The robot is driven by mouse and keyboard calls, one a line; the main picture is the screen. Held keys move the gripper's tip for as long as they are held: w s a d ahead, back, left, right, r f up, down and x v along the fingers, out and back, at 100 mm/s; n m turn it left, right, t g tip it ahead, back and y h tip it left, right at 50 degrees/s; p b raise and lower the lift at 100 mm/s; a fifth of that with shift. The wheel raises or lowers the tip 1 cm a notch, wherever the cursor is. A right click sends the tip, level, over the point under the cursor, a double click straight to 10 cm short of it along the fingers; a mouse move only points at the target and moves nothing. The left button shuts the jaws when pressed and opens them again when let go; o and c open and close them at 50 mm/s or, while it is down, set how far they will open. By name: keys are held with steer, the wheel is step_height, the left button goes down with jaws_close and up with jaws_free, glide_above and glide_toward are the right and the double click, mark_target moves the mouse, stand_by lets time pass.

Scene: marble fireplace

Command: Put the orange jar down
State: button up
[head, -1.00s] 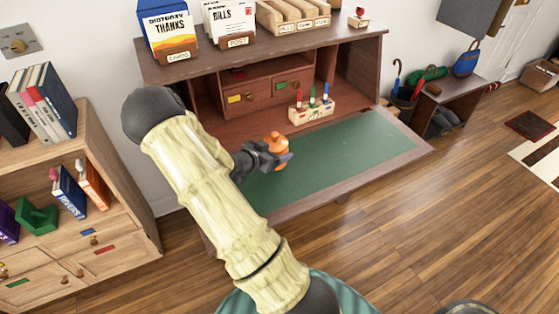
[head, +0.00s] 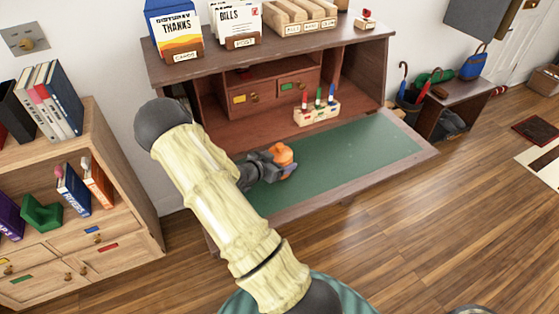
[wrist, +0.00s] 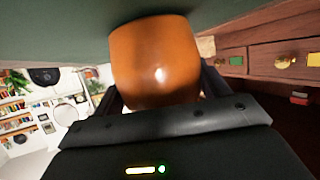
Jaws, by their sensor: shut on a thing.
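The orange jar (head: 283,154) is at the left part of the desk's green writing surface (head: 350,160). My gripper (head: 276,162) is shut around the jar from its left side. In the wrist view the orange jar (wrist: 155,62) fills the space between the dark fingers, with the green surface (wrist: 50,30) right at its far end. The jar looks very close to the green surface or touching it; I cannot tell which. My gripper hides part of the jar in the head view.
A pale holder (head: 317,115) with red, green and blue pieces stands behind and right of the jar. The desk's drawers (head: 265,93) are at the back. The green surface to the right is clear. A wooden bookshelf (head: 100,205) stands at left.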

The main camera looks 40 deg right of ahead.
steer(key=o, duration=2)
steer(key=shift+a+r, duration=0.1)
steer(key=shift+a, duration=0.1)
steer(key=v, duration=1.1)
steer(key=shift+a+r+p, duration=0.2)
steer(key=shift+a+p, duration=0.1)
